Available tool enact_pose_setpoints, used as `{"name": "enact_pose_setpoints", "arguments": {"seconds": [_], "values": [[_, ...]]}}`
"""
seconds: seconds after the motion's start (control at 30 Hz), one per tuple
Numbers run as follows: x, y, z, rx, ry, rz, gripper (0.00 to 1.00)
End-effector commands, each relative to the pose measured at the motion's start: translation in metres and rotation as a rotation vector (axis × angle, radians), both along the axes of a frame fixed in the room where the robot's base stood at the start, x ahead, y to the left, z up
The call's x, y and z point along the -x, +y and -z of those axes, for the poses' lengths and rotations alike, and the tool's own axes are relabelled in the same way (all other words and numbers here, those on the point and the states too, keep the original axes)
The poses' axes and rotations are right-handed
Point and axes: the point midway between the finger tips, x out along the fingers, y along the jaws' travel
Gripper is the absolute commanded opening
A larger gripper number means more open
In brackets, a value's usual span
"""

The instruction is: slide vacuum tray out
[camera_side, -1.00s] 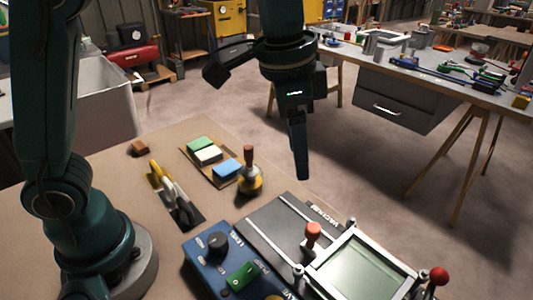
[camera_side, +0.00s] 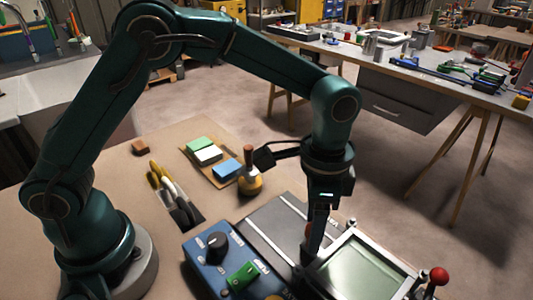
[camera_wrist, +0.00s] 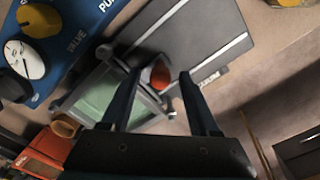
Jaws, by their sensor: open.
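The vacuum tray is a pale metal frame around a greenish pane (camera_side: 362,268) on a dark grey base (camera_side: 275,222) with light rails, at the lower right in the side view. The pane also shows in the wrist view (camera_wrist: 98,98). An orange-red knob (camera_wrist: 155,74) stands at the frame's edge. In the side view my gripper (camera_side: 312,248) is down at the knob and mostly hides it. In the wrist view my open gripper (camera_wrist: 160,74) has one finger on either side of the knob. Whether a finger touches it I cannot tell.
A blue control box (camera_side: 228,262) with a black dial and green switch stands close left of the tray. A red ball knob (camera_side: 438,276) is at the frame's right corner.

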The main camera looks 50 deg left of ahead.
Motion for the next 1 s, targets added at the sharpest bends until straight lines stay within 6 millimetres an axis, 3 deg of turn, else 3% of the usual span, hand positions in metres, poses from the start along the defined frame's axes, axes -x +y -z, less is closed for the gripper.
{"name": "enact_pose_setpoints", "arguments": {"seconds": [0.17,0.3,0.33,1.0], "values": [[-0.0001,0.0001,-0.0001,0.0,0.0,0.0,0.62],[-0.0001,0.0,-0.0003,0.001,-0.001,0.0,0.08],[-0.0001,0.0,-0.0003,0.001,-0.001,0.0,0.0],[-0.0002,-0.0002,-0.0009,0.001,-0.001,0.0,0.0]]}}
